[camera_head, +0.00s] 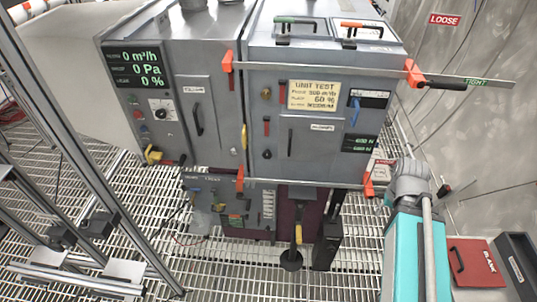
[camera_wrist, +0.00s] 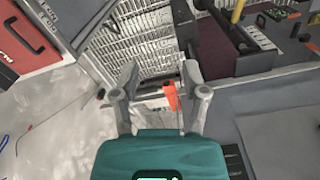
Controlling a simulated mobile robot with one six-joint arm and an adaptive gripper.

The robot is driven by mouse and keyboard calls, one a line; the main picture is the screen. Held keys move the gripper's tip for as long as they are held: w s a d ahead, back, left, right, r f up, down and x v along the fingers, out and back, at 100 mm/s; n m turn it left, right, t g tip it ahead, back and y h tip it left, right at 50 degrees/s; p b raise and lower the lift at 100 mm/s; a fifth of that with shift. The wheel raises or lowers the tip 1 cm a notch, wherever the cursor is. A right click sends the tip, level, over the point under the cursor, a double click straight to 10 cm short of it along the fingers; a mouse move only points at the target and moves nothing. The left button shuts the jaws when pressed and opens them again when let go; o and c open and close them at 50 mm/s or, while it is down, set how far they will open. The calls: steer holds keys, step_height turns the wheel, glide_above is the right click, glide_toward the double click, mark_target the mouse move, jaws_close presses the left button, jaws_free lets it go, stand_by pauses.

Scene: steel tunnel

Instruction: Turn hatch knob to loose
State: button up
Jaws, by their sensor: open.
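The grey hatch box (camera_head: 262,95) has two long metal bars with orange end brackets. On the upper bar, a black knob (camera_head: 443,82) sticks out from the right orange bracket (camera_head: 413,74), beside a green TIGHT label (camera_head: 475,83). A red LOOSE label (camera_head: 444,20) is higher on the wall. The lower bar's right orange bracket (camera_head: 369,185) is beside my arm. In the wrist view, my gripper (camera_wrist: 160,82) is open and empty. An orange bracket (camera_wrist: 171,96) shows between its fingers; whether they touch is unclear. My arm hides part of the lower bar's right end.
A red box (camera_head: 474,264) marked BLANK and a dark open case (camera_head: 515,262) stand at the lower right. A metal frame (camera_head: 75,220) stands at the left. Grating floor (camera_head: 345,270) lies below the hatch box. The concrete wall is close on the right.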

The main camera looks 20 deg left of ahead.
steer(key=shift+o, duration=0.5)
steer(key=w+a+f+m+t+h+b, duration=0.35)
steer(key=w+a+f+b, duration=0.2)
steer(key=b, duration=0.25)
steer(key=n+t+y+b, duration=0.3)
steer(key=t+y+b, duration=0.5)
steer(key=t+b, duration=0.7)
glide_toward(267, 156)
steer(key=s+g+b, duration=0.1)
steer(key=s, duration=0.2)
steer(key=shift+d+r, duration=0.35)
steer(key=shift+r, duration=0.1)
steer(key=shift+w, duration=0.15)
steer(key=x, duration=1.3)
steer(key=shift+w+f, duration=0.1)
steer(key=shift+w, duration=0.15)
